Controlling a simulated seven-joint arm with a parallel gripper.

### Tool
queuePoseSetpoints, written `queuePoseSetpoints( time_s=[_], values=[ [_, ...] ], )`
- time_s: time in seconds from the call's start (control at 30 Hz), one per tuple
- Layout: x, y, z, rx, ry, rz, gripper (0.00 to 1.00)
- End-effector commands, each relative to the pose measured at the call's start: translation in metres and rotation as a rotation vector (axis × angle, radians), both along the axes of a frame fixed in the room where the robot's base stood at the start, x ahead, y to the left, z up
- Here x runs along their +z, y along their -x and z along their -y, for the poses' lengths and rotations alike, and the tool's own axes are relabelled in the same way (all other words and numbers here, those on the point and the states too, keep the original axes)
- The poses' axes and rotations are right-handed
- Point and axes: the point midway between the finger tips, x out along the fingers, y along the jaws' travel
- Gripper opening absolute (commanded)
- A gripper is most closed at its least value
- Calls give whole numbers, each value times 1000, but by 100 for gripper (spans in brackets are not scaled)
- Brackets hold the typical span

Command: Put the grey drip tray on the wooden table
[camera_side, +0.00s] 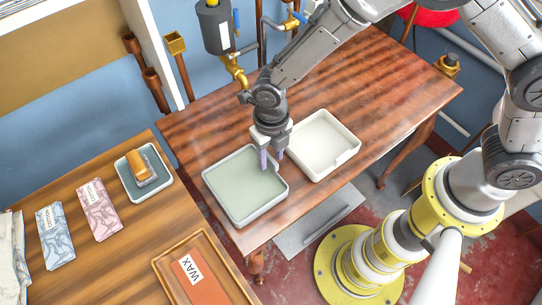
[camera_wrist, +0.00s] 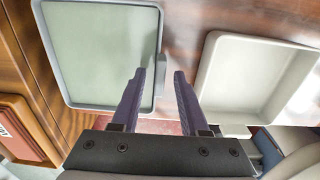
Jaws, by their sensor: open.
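The grey drip tray (camera_side: 240,219) is shallow, with a pale green-grey floor and a grey rim. It lies flat on the reddish-brown wooden table (camera_side: 205,125), near its front left part. My gripper (camera_side: 272,160) points down at the tray's right side, open and empty. In the wrist view, my gripper (camera_wrist: 160,76) has one finger over the tray's inside and the other outside its right rim. A small tab on the tray's rim (camera_wrist: 160,70) shows between the fingertips. I cannot tell whether the fingers touch it.
A cream tray (camera_side: 345,155) lies close to the right on the same table. A second wooden surface (camera_side: 115,245) at the left holds a small tray (camera_side: 129,185), a pink pack (camera_side: 99,212), a blue pack (camera_side: 54,237) and a WAX box (camera_side: 192,268). Pipes stand behind.

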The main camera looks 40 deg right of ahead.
Motion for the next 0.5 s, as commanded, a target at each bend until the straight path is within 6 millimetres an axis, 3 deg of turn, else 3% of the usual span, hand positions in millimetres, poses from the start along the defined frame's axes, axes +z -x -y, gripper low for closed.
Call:
queuePoseSetpoints(
  time_s=[0.3,0.5],
  values=[
    [65,-1,0,0,-3,5,44],
    [97,-1,0,0,-2,3,44]
  ],
)
